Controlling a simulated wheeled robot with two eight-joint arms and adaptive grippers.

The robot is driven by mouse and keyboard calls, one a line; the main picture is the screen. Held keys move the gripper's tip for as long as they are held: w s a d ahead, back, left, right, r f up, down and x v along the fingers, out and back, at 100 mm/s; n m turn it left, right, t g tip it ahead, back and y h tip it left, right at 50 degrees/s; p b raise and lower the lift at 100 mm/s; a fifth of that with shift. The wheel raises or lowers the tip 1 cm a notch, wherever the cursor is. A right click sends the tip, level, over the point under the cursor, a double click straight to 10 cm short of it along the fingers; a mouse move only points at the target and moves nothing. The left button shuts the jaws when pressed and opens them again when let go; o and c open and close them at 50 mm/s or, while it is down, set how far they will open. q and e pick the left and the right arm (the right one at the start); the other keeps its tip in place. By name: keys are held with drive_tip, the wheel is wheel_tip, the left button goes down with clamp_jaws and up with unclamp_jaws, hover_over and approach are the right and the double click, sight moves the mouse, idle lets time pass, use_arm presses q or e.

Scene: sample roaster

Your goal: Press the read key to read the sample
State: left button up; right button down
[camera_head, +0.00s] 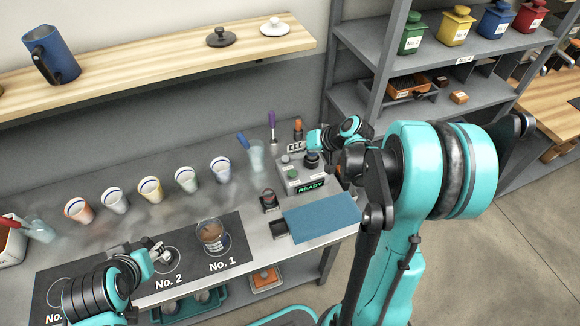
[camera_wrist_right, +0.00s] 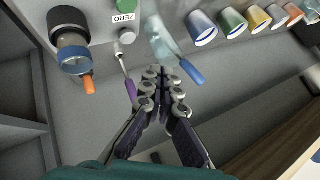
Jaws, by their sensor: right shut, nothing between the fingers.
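The grey meter (camera_head: 319,185) stands on the bench with a lit READY display (camera_head: 311,188). On its top are a green key (camera_head: 293,174), a small grey key (camera_head: 285,158) and a black cylinder (camera_head: 312,159). The right wrist view shows the green key (camera_wrist_right: 131,4), a ZERO label (camera_wrist_right: 124,17) and the grey key (camera_wrist_right: 127,37). No label reading "read" is legible. My right gripper (camera_head: 293,146) is shut and empty, over the meter's back edge and apart from the keys (camera_wrist_right: 160,74). My left gripper (camera_head: 163,254) is over the No. 2 spot; its jaw opening is unclear.
A glass (camera_head: 256,156) with a blue-handled tool and a purple-handled tool (camera_head: 272,128) stand near the meter. Several cups (camera_head: 185,179) line the bench's back. A glass jar (camera_head: 211,238) is on No. 1. A blue mat (camera_head: 320,218) lies in front of the meter.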

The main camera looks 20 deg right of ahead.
sight(294, 173)
drive_tip(key=shift+s, duration=0.1)
wheel_tip(294, 173, down, 9)
drive_tip(key=b, duration=0.7)
drive_tip(key=shift+r, duration=0.1)
idle(1.3)
drive_tip(key=shift+f+b, duration=0.45)
drive_tip(key=shift+f+b, duration=0.6)
idle(0.5)
drive_tip(key=shift+r, duration=0.1)
drive_tip(key=shift+r+p, duration=0.85)
drive_tip(key=shift+r, duration=0.15)
